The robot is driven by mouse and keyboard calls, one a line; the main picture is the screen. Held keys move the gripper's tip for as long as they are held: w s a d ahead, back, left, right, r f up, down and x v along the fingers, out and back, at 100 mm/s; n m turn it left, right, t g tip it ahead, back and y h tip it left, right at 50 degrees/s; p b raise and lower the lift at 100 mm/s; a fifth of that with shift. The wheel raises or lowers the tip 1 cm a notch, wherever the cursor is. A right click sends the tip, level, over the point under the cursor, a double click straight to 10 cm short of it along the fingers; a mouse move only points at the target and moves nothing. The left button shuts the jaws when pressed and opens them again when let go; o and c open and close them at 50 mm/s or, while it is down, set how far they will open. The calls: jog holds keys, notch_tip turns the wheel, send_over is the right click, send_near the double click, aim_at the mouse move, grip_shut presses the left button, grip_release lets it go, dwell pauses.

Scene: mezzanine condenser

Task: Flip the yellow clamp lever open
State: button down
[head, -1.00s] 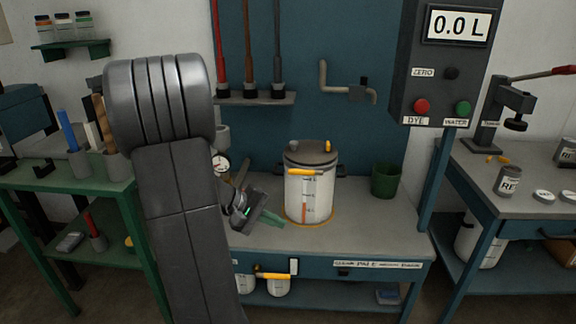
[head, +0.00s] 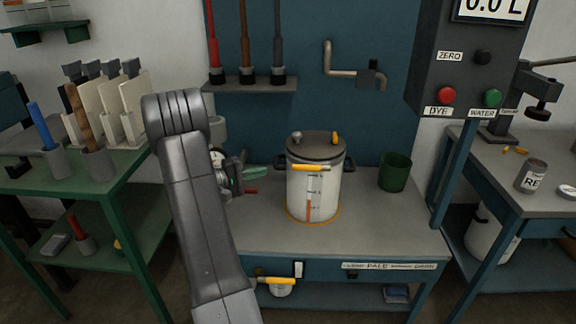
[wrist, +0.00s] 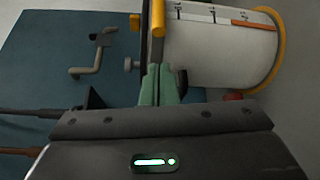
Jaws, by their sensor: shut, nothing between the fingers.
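The yellow clamp lever (head: 311,168) lies level across the front of the white pail (head: 326,192), just under its dark lid (head: 314,146). In the wrist view the lever (wrist: 157,18) shows at the top, beside the pail's lid edge. My gripper (head: 262,173) has green fingers and is left of the pail, at about the lever's height. In the wrist view its fingertips (wrist: 158,70) are together and empty, pointing along the pail's side below the lever in the picture. I see no contact with the lever; the exact gap is hard to tell.
A green cup (head: 394,172) stands right of the pail. A grey control box (head: 470,70) hangs at the right, and a bent pipe (head: 350,72) is on the wall behind. The bench front (head: 330,245) is clear. A green rack (head: 60,200) stands at left.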

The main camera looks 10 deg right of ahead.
aim_at(310, 168)
jog(key=shift+d, duration=0.1)
jog(key=x, duration=1)
jog(key=shift+s, duration=0.1)
